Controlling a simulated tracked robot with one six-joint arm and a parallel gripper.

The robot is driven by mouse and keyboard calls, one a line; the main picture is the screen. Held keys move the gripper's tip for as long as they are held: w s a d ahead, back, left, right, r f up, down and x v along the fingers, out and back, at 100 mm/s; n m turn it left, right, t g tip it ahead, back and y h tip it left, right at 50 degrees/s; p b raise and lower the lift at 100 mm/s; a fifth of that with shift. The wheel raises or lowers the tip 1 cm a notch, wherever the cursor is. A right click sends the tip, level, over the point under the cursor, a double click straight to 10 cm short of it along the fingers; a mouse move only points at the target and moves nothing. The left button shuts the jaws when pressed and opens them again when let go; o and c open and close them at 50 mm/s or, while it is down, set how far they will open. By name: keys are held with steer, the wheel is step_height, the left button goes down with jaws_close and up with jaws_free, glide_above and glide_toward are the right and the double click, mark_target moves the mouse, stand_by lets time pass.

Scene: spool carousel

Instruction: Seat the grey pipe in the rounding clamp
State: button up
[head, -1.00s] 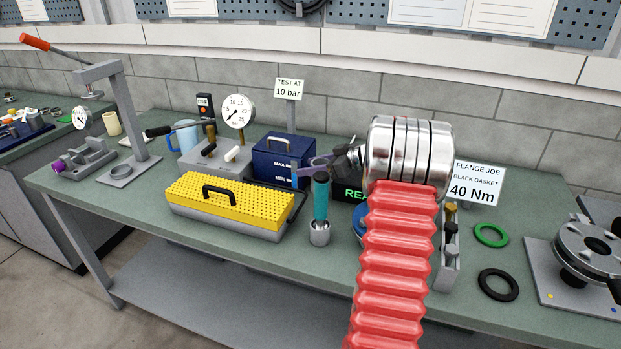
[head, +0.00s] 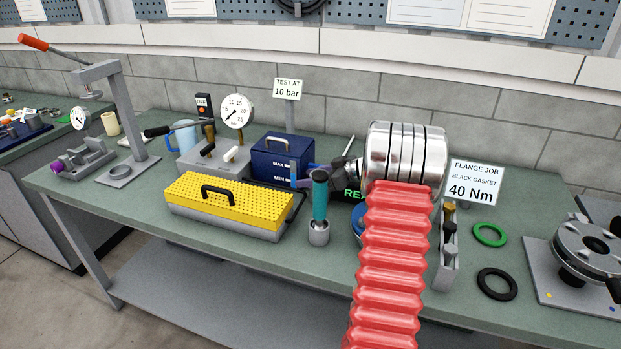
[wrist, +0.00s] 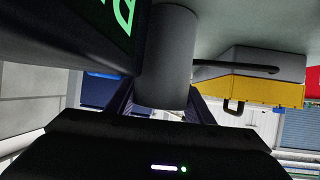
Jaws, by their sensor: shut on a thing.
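My gripper (wrist: 161,98) is shut on a plain grey cylinder, the grey pipe (wrist: 166,50), with a dark finger on each side in the wrist view. In the head view my gripper (head: 308,176) shows as blue-violet fingers behind a teal handle, beside the blue box. The pipe cannot be made out there. A grey fixture with a purple knob (head: 84,163) stands at the bench's left end, well apart from my gripper. It may be the rounding clamp, but I cannot tell for sure.
The teal-handled tool (head: 320,195) stands upright in a grey cup close to my gripper. A yellow-topped case (head: 225,200), a blue box (head: 283,160) and a black box with green letters (head: 350,193) crowd around. A lever press (head: 125,105) stands left.

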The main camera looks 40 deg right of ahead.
steer(key=o, duration=1.1)
steer(key=shift+f, duration=0.1)
steer(key=shift+s+d+r, duration=0.15)
steer(key=shift+s+r, duration=0.15)
steer(key=shift+s, duration=0.05)
steer(key=v, duration=1.1)
